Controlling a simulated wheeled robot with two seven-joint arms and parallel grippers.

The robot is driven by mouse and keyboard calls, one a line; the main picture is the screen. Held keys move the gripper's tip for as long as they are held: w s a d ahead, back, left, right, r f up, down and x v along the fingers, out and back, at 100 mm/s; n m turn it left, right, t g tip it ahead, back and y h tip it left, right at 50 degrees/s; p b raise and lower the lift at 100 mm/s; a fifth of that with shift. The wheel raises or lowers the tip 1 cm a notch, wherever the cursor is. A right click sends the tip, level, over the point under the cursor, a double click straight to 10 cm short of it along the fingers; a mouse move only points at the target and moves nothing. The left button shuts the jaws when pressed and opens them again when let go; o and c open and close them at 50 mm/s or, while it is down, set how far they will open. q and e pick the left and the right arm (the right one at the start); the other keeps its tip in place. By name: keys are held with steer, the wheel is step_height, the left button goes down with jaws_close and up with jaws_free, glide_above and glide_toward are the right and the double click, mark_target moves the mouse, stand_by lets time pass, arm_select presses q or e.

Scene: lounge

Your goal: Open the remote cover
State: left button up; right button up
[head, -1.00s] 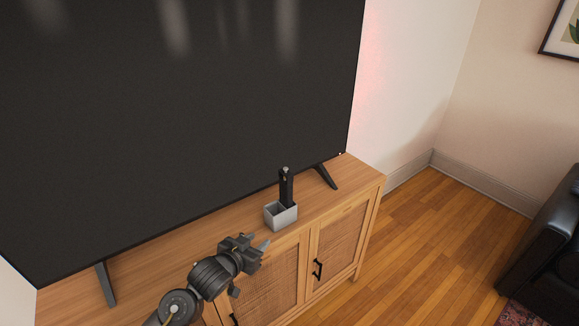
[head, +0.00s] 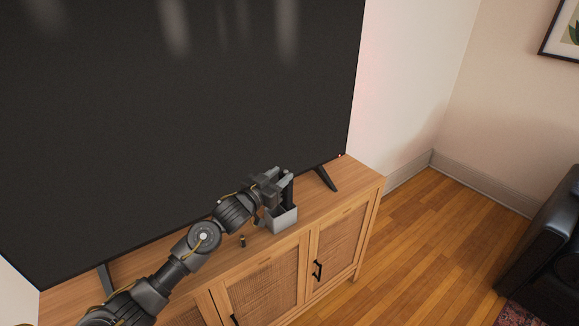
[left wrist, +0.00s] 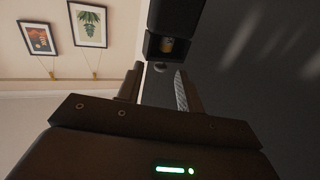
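The black remote (head: 288,191) stands upright in a small grey box (head: 283,221) on the wooden cabinet. My left gripper (head: 281,176) is at the remote's upper end, beside it in the head view and partly covering it. In the left wrist view the fingers (left wrist: 160,88) stand apart with a gap between them. A dark hollow body, likely the remote (left wrist: 176,16), is just beyond the tips, with a yellowish spot inside its opening. A small round grey piece (left wrist: 160,67) shows near the fingertips; I cannot tell whether they touch it. My right gripper is not in view.
A small dark cylinder (head: 243,241) stands on the cabinet top (head: 340,182), left of the box. The large television (head: 180,110) rises close behind the arm. Its stand foot (head: 326,179) is right of the box. Cabinet doors face the open wooden floor (head: 430,240).

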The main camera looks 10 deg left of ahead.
mark_target(284, 172)
arm_select(q)
steer(key=shift+p+x, duration=0.35)
steer(key=shift+x, duration=2.25)
jaws_close()
